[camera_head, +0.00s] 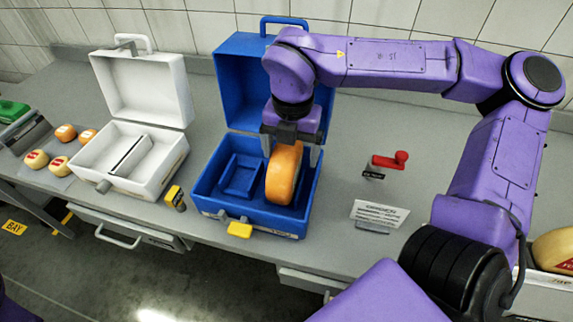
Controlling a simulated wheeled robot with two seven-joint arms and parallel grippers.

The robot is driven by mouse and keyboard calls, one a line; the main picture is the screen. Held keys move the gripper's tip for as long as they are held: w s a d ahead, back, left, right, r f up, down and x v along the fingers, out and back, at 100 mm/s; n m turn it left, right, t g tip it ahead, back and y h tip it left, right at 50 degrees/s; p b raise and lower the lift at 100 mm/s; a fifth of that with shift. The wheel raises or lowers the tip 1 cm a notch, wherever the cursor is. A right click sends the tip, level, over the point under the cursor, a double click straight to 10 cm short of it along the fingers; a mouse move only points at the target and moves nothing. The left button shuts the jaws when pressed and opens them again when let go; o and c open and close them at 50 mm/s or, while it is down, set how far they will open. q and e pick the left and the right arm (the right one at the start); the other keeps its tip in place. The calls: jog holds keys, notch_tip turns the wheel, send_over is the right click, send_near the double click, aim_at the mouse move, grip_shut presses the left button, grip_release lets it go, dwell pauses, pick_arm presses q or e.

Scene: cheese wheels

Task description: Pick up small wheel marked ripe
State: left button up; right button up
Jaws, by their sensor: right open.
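Several small cheese wheels lie together at the left of the counter. Two at the back are orange (66,132) (88,136); two in front are paler yellow with red marks (36,159) (58,165). I cannot read which one is marked ripe. A large orange wheel (283,175) stands on edge in the right part of the open blue case (205,190). My right gripper (290,150) is open and points down over this large wheel, with its fingers around the wheel's top. I cannot tell whether they touch it. My left gripper is out of view.
An open white case (165,155) with a divider stands between the small wheels and the blue case. A red-handled lever (390,160) and an order card (379,213) are right of the blue case. A yellow wheel (555,250) sits at the right edge.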

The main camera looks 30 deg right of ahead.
jog(key=shift+w+f+p, duration=0.15)
jog(key=shift+f+p, duration=0.2)
jog(key=shift+f, duration=0.5)
jog(key=w+f, duration=0.2)
jog(key=f, duration=0.1)
jog(key=shift+w+f, duration=0.2)
jog(key=shift+w, duration=0.05)
jog(key=shift+w+f+g, duration=0.2)
jog(key=shift+w+g, duration=0.05)
jog(key=shift+g, duration=0.05)
jog(key=shift+s+r, duration=0.25)
jog(key=shift+s, duration=0.3)
jog(key=shift+c, duration=0.9)
jog(key=shift+s+r, duration=0.1)
jog(key=shift+s, duration=0.05)
jog(key=c, duration=0.5)
jog(key=shift+w, duration=0.2)
jog(key=c, duration=0.8)
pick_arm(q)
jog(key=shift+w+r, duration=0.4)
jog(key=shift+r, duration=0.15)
